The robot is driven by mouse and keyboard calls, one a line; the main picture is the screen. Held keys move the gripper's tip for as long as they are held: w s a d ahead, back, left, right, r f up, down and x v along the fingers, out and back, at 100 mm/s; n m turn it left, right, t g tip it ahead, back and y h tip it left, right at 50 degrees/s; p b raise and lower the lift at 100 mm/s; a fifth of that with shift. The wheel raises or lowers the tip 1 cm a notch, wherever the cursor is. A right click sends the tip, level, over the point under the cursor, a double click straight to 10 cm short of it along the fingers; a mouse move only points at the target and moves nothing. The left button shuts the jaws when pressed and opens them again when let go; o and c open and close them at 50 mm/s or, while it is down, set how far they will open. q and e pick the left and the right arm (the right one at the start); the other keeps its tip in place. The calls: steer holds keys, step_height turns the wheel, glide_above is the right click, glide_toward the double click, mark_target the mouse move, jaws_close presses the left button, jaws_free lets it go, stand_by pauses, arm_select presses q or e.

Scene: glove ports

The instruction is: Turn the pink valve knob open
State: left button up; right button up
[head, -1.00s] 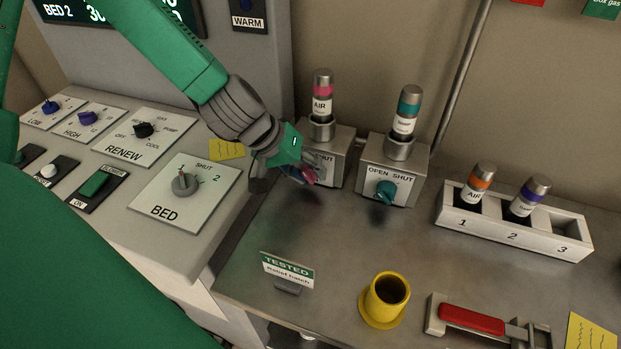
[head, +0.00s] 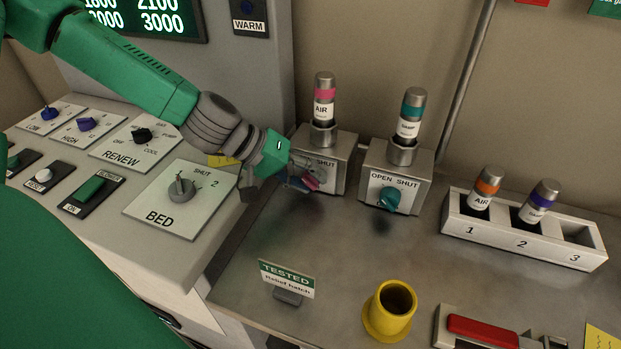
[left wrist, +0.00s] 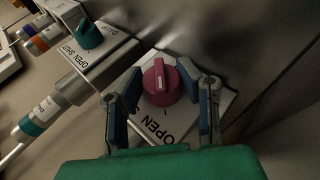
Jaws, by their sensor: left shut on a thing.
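The pink valve knob (left wrist: 160,85) sits on a white plate, and its pale mark runs nearly straight up in the left wrist view. The word OPEN is readable on the plate; in the head view, SHUT shows beside my gripper. My left gripper (left wrist: 161,68) has its two fingers on either side of the knob and is shut on it. In the head view my left gripper (head: 302,178) reaches in from the left and mostly covers the pink knob (head: 312,183). My right gripper is not in view.
A pink-banded AIR cylinder (head: 324,100) stands on the same valve block. A matching block to the right carries a teal knob (head: 388,199) and a teal-banded cylinder (head: 410,115). A yellow cup (head: 390,310), TESTED sign (head: 287,278) and cylinder rack (head: 525,240) stand on the bench.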

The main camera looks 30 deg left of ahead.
arm_select(q)
steer(key=o, duration=1.2)
steer(key=shift+w+a, duration=0.1)
steer(key=shift+a, duration=0.05)
steer(key=shift+c, duration=0.2)
steer(key=shift+a, duration=0.1)
steer(key=shift+a, duration=0.1)
steer(key=shift+s+a+r, duration=0.15)
steer(key=shift+s+r, duration=0.1)
steer(key=shift+r, duration=0.15)
steer(key=v, duration=0.4)
steer(key=shift+s+a+r, duration=0.15)
steer(key=shift+a+r, duration=0.05)
steer(key=shift+a, duration=0.1)
steer(key=shift+v, duration=0.8)
steer(key=shift+a, duration=0.1)
steer(key=shift+f, duration=0.1)
